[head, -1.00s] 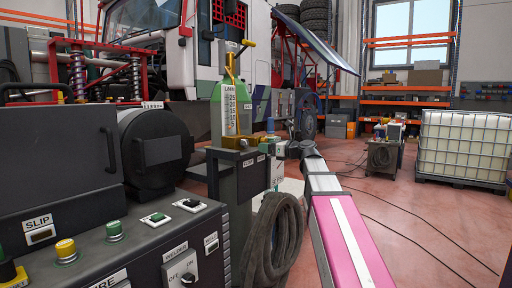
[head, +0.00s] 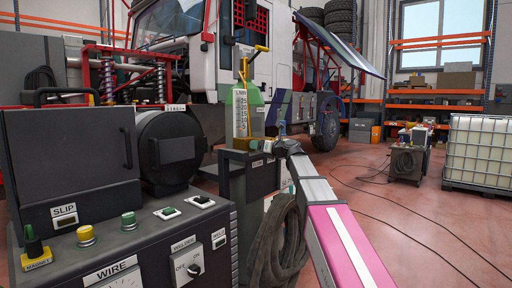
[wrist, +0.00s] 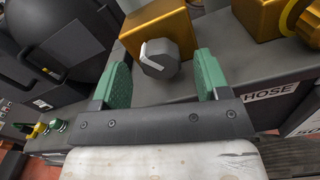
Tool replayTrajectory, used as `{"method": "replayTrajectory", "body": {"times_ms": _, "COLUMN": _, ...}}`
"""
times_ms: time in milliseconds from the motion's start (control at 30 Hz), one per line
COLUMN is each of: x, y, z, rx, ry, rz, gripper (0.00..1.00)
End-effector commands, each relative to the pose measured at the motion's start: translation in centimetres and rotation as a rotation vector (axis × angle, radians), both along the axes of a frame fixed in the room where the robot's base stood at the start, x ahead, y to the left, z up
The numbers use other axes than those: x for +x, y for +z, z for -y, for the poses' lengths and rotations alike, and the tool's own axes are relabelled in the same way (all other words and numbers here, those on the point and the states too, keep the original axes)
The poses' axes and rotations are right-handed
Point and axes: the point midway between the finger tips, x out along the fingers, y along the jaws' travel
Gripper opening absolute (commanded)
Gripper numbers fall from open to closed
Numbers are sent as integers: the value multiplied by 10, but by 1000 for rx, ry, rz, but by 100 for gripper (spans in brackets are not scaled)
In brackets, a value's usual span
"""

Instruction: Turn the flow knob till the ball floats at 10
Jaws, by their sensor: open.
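The flow knob (wrist: 160,58) is a grey faceted knob with a white pointer mark, on a gold block (wrist: 158,25) in the wrist view. My gripper (wrist: 163,78) is open, with its two green fingers on either side of the knob. A gap shows between each finger and the knob, wider on the right. In the head view the flow tube (head: 241,114) with a printed scale stands upright in front of a green cylinder (head: 257,112). The ball cannot be made out. In the head view my arm hides most of the gripper and the knob.
A dark shelf marked HOSE (wrist: 268,92) lies under the gold block. A second gold block with a yellow ring (wrist: 293,14) is to the right. A coiled hose (head: 278,245) hangs below.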

Motion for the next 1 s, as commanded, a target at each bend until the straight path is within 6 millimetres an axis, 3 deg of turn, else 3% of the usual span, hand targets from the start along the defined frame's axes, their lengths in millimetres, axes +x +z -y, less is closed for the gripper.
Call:
{"method": "replayTrajectory", "body": {"times_ms": 200, "x": 13, "y": 0, "z": -15, "rx": -1, "ry": -1, "rz": 1, "gripper": 69}}
{"method": "replayTrajectory", "body": {"times_ms": 533, "x": 13, "y": 0, "z": -17, "rx": -1, "ry": -1, "rz": 1, "gripper": 69}}
{"method": "replayTrajectory", "body": {"times_ms": 567, "x": 13, "y": 0, "z": -17, "rx": -1, "ry": -1, "rz": 1, "gripper": 62}}
{"method": "replayTrajectory", "body": {"times_ms": 700, "x": 13, "y": 0, "z": -17, "rx": -1, "ry": -1, "rz": 1, "gripper": 19}}
{"method": "replayTrajectory", "body": {"times_ms": 1000, "x": 13, "y": 0, "z": -17, "rx": -16, "ry": 0, "rz": 18, "gripper": 19}}
